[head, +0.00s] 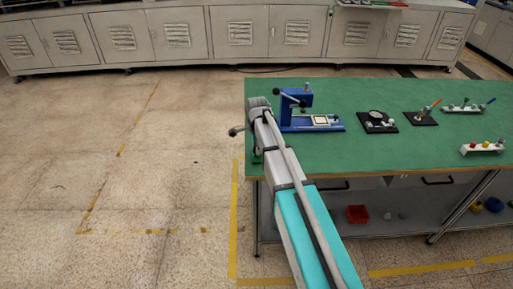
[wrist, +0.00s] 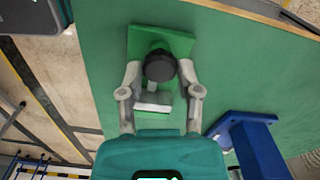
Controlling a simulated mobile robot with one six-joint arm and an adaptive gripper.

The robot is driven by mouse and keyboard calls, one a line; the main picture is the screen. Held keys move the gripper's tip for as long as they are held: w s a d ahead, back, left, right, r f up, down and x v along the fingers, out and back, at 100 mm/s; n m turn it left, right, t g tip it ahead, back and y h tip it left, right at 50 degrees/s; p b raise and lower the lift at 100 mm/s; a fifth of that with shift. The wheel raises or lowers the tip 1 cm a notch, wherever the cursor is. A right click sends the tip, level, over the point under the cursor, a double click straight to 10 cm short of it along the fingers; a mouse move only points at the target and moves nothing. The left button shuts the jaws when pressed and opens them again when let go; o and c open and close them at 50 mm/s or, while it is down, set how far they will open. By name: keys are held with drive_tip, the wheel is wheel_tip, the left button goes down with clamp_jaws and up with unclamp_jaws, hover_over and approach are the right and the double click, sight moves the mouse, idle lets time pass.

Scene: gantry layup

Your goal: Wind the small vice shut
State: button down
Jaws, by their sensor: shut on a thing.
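The small vice shows in the wrist view as a green base plate (wrist: 178,42) with a pale jaw block (wrist: 152,107) and a dark round knob (wrist: 160,67) facing the camera. My gripper (wrist: 160,73) has one finger on each side of the knob and is shut on it. The fingers and knob hide part of the vice's body, and the gap between its jaws cannot be made out. In the head view only a small green part of the vice (head: 257,156) shows at the table's left edge; my arm covers the rest and my gripper.
A blue press (head: 296,106) stands close to the right of the vice; its blue frame also shows in the wrist view (wrist: 252,145). Black fixture plates (head: 377,122) and white racks (head: 481,147) lie farther right on the green table (head: 350,155). Floor to the left is clear.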

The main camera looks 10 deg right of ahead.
drive_tip(key=shift+c, duration=1.5)
unclamp_jaws()
drive_tip(key=shift+n, duration=0.3)
